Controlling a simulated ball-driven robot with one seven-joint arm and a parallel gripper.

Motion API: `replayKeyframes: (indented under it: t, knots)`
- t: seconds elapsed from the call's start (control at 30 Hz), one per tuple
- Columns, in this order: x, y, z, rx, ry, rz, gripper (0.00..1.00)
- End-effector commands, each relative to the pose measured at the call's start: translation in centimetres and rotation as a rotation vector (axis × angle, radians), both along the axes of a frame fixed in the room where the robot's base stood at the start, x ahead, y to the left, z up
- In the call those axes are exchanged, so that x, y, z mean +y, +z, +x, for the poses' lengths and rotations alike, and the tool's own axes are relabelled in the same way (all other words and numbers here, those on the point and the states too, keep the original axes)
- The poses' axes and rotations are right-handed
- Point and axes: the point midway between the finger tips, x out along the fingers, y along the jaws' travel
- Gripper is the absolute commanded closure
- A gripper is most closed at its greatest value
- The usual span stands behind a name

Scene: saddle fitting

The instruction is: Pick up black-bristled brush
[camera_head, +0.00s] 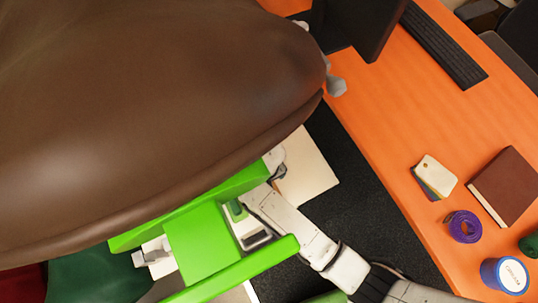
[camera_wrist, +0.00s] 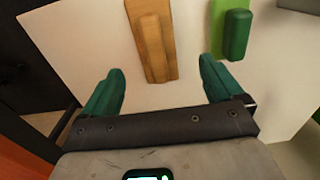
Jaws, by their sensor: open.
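My gripper (camera_wrist: 161,66) is open in the wrist view, its two dark green fingers spread wide with nothing between the tips. A tan wooden piece (camera_wrist: 152,40) with a long raised bar lies on a pale panel, just beyond the gap between the fingers. It could be the back of a brush, but no black bristles show, so I cannot tell. In the head view, the brown saddle (camera_head: 150,110) hides much of the area around my gripper, and no brush can be made out there.
A bright green frame (camera_head: 200,245) stands under the saddle. A green strip with a dark green block (camera_wrist: 236,34) lies right of the wooden piece. The orange desk (camera_head: 385,130) holds a keyboard (camera_head: 443,45), a brown book (camera_head: 508,187), a purple roll (camera_head: 463,226) and a blue tin (camera_head: 504,275).

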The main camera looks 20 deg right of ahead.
Motion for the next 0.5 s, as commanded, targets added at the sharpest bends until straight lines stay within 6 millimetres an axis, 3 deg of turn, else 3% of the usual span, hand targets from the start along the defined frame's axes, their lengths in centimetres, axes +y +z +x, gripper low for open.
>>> replayKeyframes:
  t: [0.1, 0.37, 0.5]
  knots:
    - [-0.1, -1.8, 0.0, 0.002, 0.0, -0.001, 0.06]
    - [-0.2, -3.6, -0.1, 0.002, 0.0, -0.001, 0.06]
    - [-0.6, -5.6, -0.3, 0.003, 0.0, -0.002, 0.06]
